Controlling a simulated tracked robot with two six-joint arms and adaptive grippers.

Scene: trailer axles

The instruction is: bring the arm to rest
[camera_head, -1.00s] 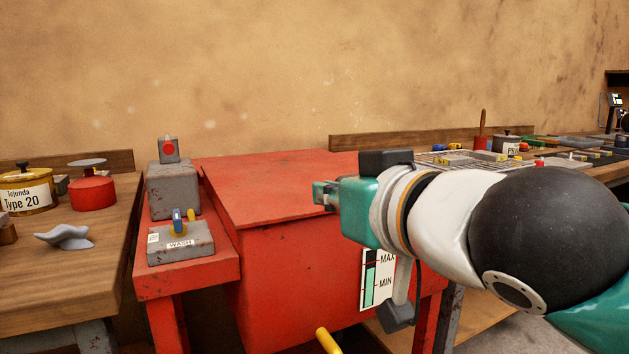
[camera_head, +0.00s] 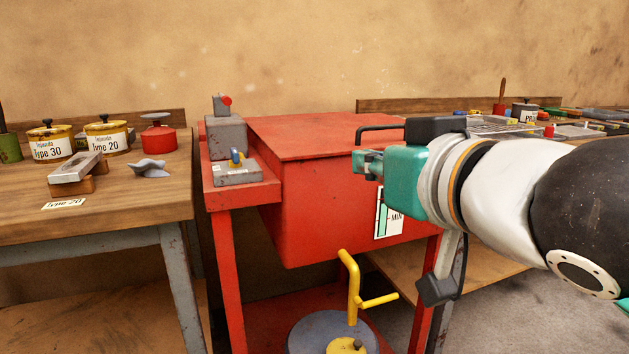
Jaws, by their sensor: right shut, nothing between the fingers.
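My right arm comes in from the right edge, and its green and black gripper (camera_head: 366,164) is shut with nothing in it. The gripper points left, in front of the red washing cabinet (camera_head: 320,215) and below its lid's right side. From this view I cannot tell how far it is from the cabinet's front. The gripper and wrist hide part of the cabinet's right side and of the level gauge (camera_head: 388,222). My left gripper is not in view.
Left of the cabinet is a grey wash switch box (camera_head: 236,175) on a red shelf. A wooden bench (camera_head: 150,205) at left holds tins and a red pot (camera_head: 158,138). A yellow handle (camera_head: 352,285) stands below the cabinet. Another bench with parts runs along the right.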

